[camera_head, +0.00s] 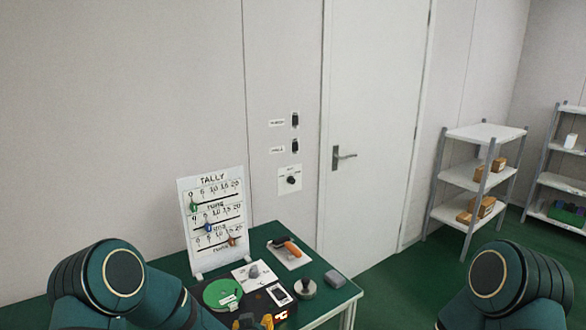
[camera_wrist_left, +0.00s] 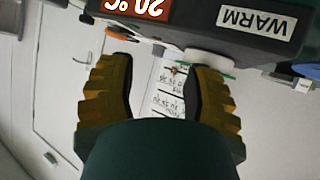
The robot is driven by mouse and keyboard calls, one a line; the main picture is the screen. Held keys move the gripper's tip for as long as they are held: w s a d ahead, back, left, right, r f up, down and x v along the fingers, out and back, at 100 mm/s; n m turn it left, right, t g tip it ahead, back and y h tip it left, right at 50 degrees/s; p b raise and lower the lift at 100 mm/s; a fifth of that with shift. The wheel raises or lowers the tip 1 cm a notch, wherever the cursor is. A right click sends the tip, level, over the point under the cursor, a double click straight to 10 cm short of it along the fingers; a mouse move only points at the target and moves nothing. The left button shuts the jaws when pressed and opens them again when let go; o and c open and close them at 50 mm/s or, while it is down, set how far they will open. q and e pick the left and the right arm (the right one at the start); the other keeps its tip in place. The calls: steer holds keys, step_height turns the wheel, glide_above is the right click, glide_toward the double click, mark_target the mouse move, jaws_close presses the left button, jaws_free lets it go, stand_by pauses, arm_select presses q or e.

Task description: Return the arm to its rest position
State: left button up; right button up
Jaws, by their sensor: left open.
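My left gripper (camera_wrist_left: 158,62) is open in the left wrist view, its two yellow ribbed fingers spread with nothing between them. In the head view its yellow fingers (camera_head: 255,322) show at the bottom edge, over the front of the green table, partly cut off. My left arm (camera_head: 120,285) reaches in from the lower left. A dark device with a lit display (camera_wrist_left: 140,8) and a WARM label (camera_wrist_left: 254,21) is close beyond the fingers. My right arm (camera_head: 510,285) shows at the lower right; its gripper is out of view.
The green table (camera_head: 325,300) holds a white tally board (camera_head: 213,220), a green disc (camera_head: 222,293), a knob plate (camera_head: 254,274), an orange-handled tool (camera_head: 287,247) and a grey block (camera_head: 335,279). A door (camera_head: 375,130) and shelves (camera_head: 475,175) stand behind. Floor to the right is clear.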

arm_select(q)
steer(key=s+f+g+h+b, duration=0.2)
steer(key=s+f+g, duration=0.3)
steer(key=s, duration=0.8)
steer(key=s+f+g+h+b, duration=0.2)
steer(key=s+f+g, duration=0.3)
steer(key=s+f, duration=0.6)
steer(key=s, duration=0.3)
steer(key=shift+s+d+m, duration=0.2)
steer(key=shift+m, duration=0.2)
